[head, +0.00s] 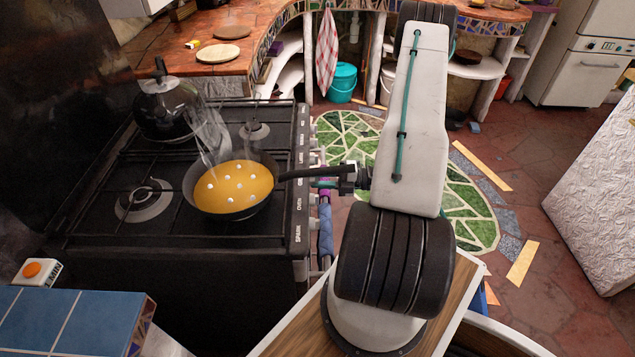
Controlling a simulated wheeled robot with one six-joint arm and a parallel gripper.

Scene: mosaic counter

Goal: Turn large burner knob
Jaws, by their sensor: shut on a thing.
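The black stove's front control panel (299,190) carries small white printed labels, including LARGE and SPARK. The large burner knob is on the stove's front side and is mostly hidden from above by my gripper and a pan handle. My gripper (324,183) reaches left to the stove's front edge and is shut at knob level. Its fingertips are small and dark here, and the thing between them is hard to make out. A black pan (229,189) with a yellow filling and white dots sits on a front burner. Its handle (300,175) points right, across the gripper's tip area.
Steam rises above the pan. A blue cloth (325,230) hangs along the stove front below my gripper. An orange-button timer (36,270) sits at lower left. Open floor lies to the right.

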